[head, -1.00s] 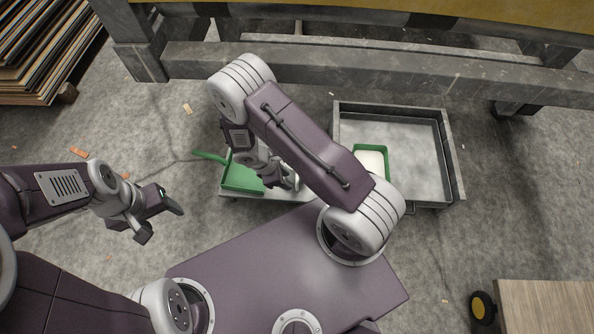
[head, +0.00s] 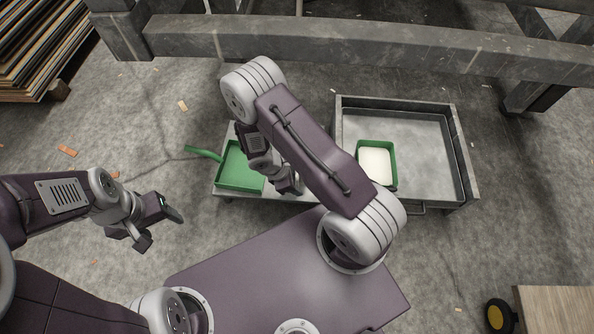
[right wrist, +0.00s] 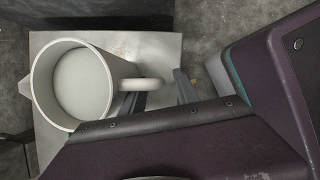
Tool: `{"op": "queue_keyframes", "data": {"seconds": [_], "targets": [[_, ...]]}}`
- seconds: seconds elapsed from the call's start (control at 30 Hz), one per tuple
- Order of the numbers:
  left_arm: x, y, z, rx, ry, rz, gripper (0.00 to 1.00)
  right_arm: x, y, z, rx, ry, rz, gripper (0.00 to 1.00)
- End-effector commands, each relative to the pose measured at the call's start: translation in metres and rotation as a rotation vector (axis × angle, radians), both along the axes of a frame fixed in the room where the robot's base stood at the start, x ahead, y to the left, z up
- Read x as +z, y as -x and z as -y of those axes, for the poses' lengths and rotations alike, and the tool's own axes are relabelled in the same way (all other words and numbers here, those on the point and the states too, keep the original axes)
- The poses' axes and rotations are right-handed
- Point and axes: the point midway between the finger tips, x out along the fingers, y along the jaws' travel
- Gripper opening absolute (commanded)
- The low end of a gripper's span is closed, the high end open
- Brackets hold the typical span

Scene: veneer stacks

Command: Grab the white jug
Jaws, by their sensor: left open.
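The white jug (right wrist: 104,68) stands upright in the right wrist view on a pale metal surface (right wrist: 150,45). I look down into its round mouth; its spout is on the left and its handle (right wrist: 142,84) points right. My right gripper (right wrist: 160,95) has its dark fingers apart near the handle, partly hidden by my own arm; contact cannot be told. In the head view my right gripper (head: 291,184) is small and partly hidden behind my arm, and the jug cannot be made out. My left gripper (head: 160,225) is open and empty, over the floor on the left.
A green tray with a handle (head: 203,154) sits on a low metal surface by my right gripper. A grey metal tray (head: 455,150) is at right, with a green container (head: 391,170) holding something white. A heavy grey beam (head: 350,45) crosses the back. Floor at left is mostly clear.

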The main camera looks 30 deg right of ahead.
Motion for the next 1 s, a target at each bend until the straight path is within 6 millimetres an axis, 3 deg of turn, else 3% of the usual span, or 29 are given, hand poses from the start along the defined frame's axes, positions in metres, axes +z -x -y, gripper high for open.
{"op": "queue_keyframes", "data": {"seconds": [0.1,0.23,1.0], "targets": [[0.0017,-0.0001,0.0,0.0,0.0,0.0,0.64,0.0016,0.0001,0.0,0.0,0.0,0.0,0.37],[0.0017,-0.0001,0.0,0.0,0.0,0.0,0.64,0.0016,0.0002,-0.0002,0.0,0.0,0.0,0.01],[0.0016,-0.0001,0.0,0.0,0.0,0.0,0.64,0.0015,0.0002,-0.0004,0.0,0.0,-0.001,0.0]]}}
